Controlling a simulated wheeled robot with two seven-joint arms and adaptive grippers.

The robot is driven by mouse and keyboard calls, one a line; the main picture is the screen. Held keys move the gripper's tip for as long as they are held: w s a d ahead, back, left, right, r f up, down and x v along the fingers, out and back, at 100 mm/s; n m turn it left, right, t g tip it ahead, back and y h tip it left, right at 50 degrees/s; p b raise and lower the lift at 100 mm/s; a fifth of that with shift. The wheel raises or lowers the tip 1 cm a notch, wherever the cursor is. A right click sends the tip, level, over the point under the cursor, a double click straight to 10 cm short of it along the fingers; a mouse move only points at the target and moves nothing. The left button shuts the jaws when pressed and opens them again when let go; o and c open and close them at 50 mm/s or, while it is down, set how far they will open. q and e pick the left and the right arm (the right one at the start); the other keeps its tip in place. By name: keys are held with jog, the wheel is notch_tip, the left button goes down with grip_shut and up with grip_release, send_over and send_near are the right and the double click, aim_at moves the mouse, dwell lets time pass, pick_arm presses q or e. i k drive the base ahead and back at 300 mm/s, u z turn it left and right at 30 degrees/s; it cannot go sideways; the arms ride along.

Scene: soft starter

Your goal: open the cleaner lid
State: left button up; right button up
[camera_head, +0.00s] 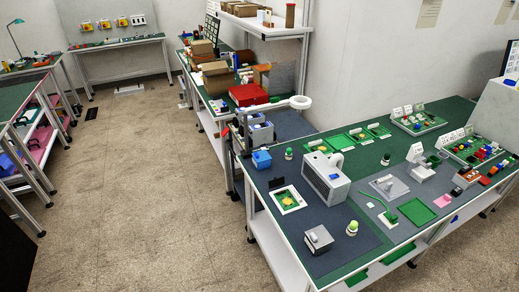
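No thing in view is clearly marked as the cleaner. A small grey box (318,239) with a light knob-like part on top stands near the front edge of the right-hand bench; its top looks closed. A larger light grey box (326,180) with a dark slotted front stands behind it on the same bench. I cannot tell which of them is the cleaner or whether either has a hinged lid. Neither of my grippers is in view.
The floor (150,190) to the left is clear.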

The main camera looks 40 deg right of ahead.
aim_at(262, 156)
jog(key=i, duration=2.95)
jog(key=z, duration=1.9)
